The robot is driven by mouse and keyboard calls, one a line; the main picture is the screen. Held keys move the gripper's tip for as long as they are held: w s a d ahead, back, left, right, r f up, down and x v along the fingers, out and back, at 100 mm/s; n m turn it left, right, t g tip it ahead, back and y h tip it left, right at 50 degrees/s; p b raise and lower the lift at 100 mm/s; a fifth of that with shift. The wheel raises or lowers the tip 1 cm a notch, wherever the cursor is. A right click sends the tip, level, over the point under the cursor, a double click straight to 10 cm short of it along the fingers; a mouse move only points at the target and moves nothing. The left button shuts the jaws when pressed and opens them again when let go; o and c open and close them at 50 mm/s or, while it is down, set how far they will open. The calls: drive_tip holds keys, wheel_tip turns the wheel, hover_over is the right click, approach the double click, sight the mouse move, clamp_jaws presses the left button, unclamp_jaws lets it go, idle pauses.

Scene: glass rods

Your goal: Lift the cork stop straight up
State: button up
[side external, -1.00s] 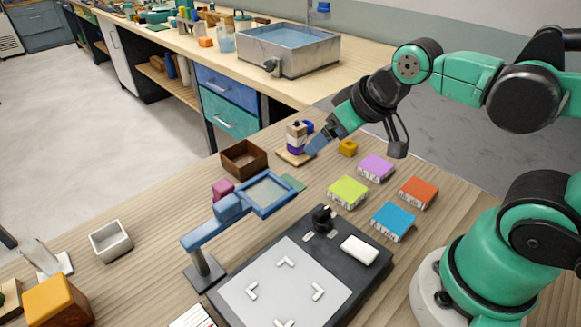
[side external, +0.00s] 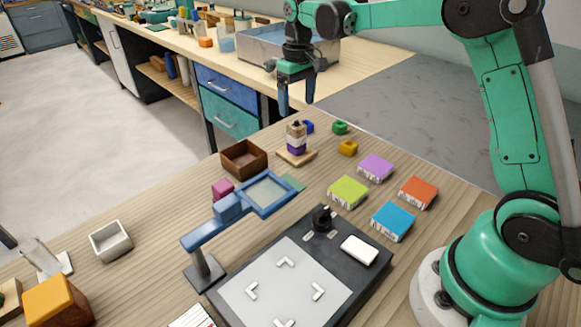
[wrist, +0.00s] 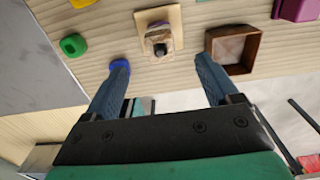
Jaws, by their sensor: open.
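The cork stop (side external: 296,127) appears to be the tan piece at the top of a small stack, above pale and purple parts, on a square wooden base (side external: 306,158). From above, in the wrist view, the tan top (wrist: 158,36) has a dark round tip in its middle. My gripper (side external: 297,109) is open, points down and hangs above the stack, apart from it. In the wrist view, my gripper (wrist: 161,62) has its two blue fingers spread left and right of the stack, with nothing between them.
A brown open box (side external: 243,158) stands left of the stack. A blue piece (side external: 308,127), a green piece (side external: 340,128) and a yellow piece (side external: 348,148) lie to its right. A blue-framed magnifier (side external: 265,193) stands in front.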

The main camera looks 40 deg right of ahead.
sight(297, 121)
drive_tip(key=shift+f, duration=2.65)
clamp_jaws()
